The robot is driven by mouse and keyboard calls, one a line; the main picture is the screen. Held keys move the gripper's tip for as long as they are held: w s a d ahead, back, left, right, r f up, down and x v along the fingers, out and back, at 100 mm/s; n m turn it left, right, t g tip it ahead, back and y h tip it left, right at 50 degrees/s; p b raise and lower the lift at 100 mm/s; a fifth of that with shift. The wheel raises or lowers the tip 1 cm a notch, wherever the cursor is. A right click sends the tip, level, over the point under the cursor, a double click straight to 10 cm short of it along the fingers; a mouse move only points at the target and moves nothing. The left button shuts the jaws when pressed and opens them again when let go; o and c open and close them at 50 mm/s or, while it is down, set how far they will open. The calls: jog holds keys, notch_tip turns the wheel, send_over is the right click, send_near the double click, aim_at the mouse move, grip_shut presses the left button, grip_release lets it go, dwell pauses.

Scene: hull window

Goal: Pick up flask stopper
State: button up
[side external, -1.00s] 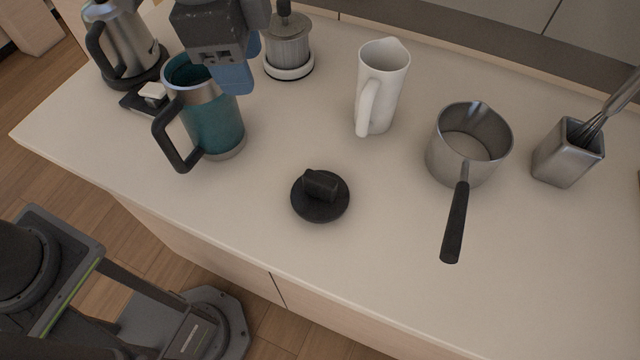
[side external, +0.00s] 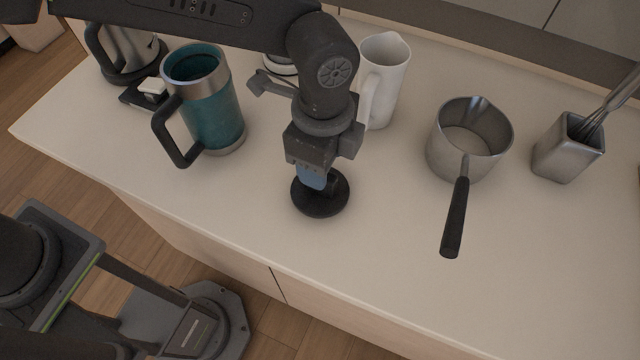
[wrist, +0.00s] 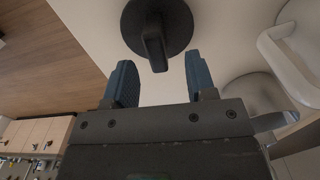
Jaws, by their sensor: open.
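The flask stopper (side external: 322,207) is a round black disc with a raised bar handle. It lies flat on the counter in the middle of the side view. In the wrist view the stopper (wrist: 172,22) is at the top centre, with its handle pointing down between the fingers. My gripper (side external: 313,178) is above the stopper and hides part of its handle. In the wrist view my gripper (wrist: 160,82) is open, its two blue fingers apart with nothing between the tips. The teal flask (side external: 215,105) stands open-topped to the left.
A white pitcher (side external: 385,85) stands behind my arm. A steel saucepan (side external: 470,165) with a black handle and a metal whisk holder (side external: 566,155) stand to the right. A steel kettle (side external: 122,60) is at the back left. The counter (side external: 380,270) in front is clear.

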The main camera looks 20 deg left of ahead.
jog(key=shift+s+a+f, duration=0.1)
jog(key=shift+s+f, duration=0.05)
jog(key=shift+f, duration=2.5)
grip_shut()
